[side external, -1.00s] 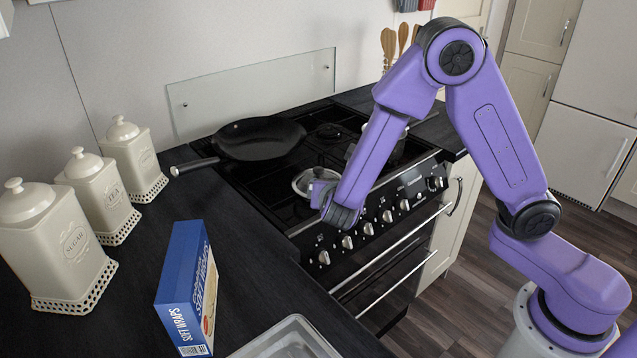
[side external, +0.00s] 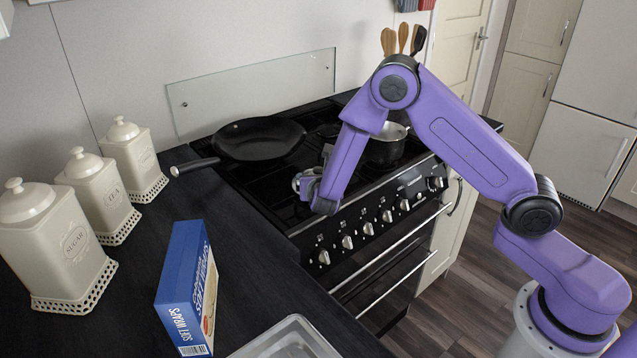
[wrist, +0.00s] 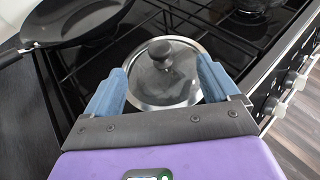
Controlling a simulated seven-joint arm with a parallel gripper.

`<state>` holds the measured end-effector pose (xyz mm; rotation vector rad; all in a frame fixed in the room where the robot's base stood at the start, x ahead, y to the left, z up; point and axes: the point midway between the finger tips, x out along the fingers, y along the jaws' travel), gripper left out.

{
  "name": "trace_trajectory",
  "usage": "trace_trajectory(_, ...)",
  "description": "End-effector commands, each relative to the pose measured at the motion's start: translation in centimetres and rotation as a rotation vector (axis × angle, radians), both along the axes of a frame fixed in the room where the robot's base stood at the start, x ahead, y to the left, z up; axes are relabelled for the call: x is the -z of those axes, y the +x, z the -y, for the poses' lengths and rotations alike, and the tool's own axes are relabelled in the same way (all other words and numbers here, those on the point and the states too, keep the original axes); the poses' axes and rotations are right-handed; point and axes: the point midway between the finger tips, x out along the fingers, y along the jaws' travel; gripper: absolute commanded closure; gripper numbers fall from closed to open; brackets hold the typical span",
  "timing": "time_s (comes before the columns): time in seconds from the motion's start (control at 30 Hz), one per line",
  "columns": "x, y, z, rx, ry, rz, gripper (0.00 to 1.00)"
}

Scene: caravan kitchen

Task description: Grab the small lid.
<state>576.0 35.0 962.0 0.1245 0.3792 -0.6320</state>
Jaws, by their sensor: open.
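The small lid (wrist: 145,75) is round glass with a metal rim and a dark knob (wrist: 160,54). In the wrist view it lies on the front of the hob, just ahead of my gripper (wrist: 164,84). My gripper's two blue fingers are open, one at each side of the lid's near part, with the knob between and beyond them. I cannot tell whether the fingers touch the lid.
A black frying pan (side external: 258,139) sits on the back left of the hob. A saucepan (side external: 386,150) stands at the right of the hob. A blue wraps box (side external: 184,285), several cream canisters (side external: 100,195) and a clear tray (side external: 290,343) are on the counter at left.

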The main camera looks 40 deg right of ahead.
Motion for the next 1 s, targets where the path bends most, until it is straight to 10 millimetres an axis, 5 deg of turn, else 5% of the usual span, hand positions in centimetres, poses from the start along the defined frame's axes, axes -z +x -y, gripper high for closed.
trace_trajectory(0.5, 1.5, 3.9, 3.2, 0.002, 0.002, 0.000, 0.12)
trace_trajectory(0.8, 1.7, 4.3, 3.5, 0.000, 0.001, 0.001, 0.12)
trace_trajectory(0.87, 1.7, 4.3, 3.5, 0.000, 0.001, 0.001, 0.25)
trace_trajectory(1.0, 1.7, 4.2, 3.4, 0.000, 0.002, -0.001, 0.70)
